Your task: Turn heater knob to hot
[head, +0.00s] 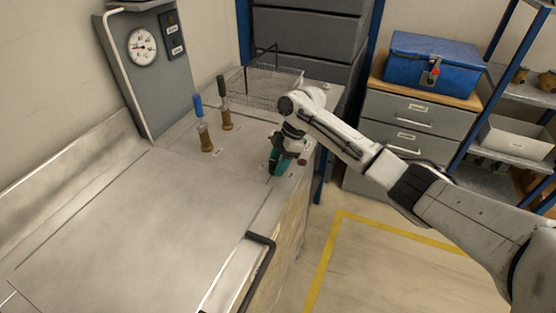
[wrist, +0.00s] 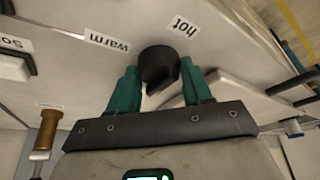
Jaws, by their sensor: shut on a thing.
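The heater knob (wrist: 160,66) is a dark round knob on the light bench top in the wrist view. The printed labels "warm" (wrist: 107,42) and "hot" (wrist: 186,26) stand beyond it, to its upper left and upper right. My gripper (wrist: 160,76) has its two green fingers on either side of the knob, shut on it. Which way the knob points is not clear. In the head view my gripper (head: 281,164) is down at the bench's right edge and hides the knob.
Two brass taps with a blue (head: 197,106) and a black handle (head: 222,86) stand left of my gripper. A wire basket (head: 262,83) is behind. A panel with a round gauge (head: 142,46) stands at the back left. The bench top's near left (head: 110,215) is clear.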

